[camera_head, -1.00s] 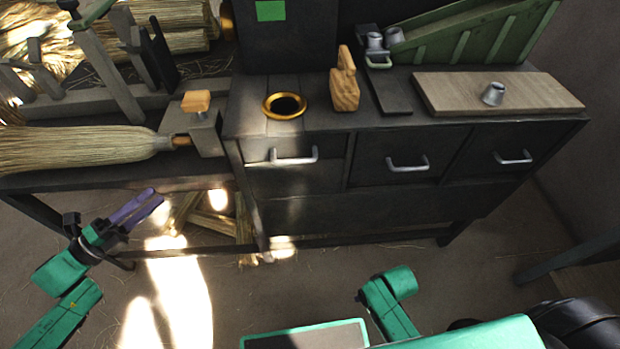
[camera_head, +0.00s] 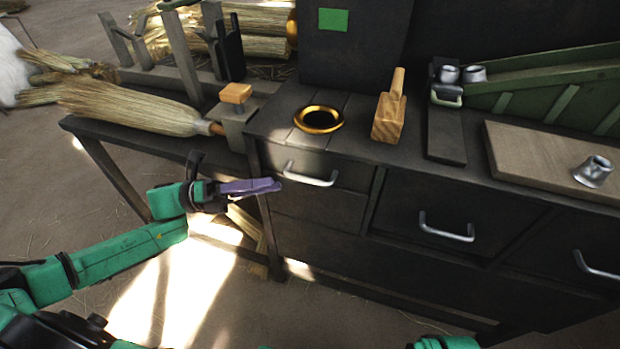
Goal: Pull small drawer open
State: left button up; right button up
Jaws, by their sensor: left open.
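The small drawer (camera_head: 325,171) is at the upper left of the dark cabinet, below the brass-ringed hole. Its silver bar handle (camera_head: 311,178) faces me, and the drawer front looks flush with the cabinet. My left gripper (camera_head: 278,186) has purple fingers that point right, toward the handle's left end. The fingertips are close to the handle, but I cannot tell whether they touch it. The gripper is open, though its fingers overlap from this angle. My right gripper is not in view.
Other drawers with silver handles (camera_head: 446,229) lie to the right. On the cabinet top are a brass ring (camera_head: 318,119), a wooden block tool (camera_head: 389,112), a wooden board (camera_head: 545,160) and a metal cup (camera_head: 593,171). A broom (camera_head: 135,108) lies on the left bench.

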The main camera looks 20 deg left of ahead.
aim_at(306, 177)
pick_arm(q)
jog(key=x, duration=0.8)
jog(key=shift+w+d, duration=0.15)
jog(key=shift+d, duration=0.05)
jog(key=shift+c, duration=0.3)
grip_shut()
dwell(0.6)
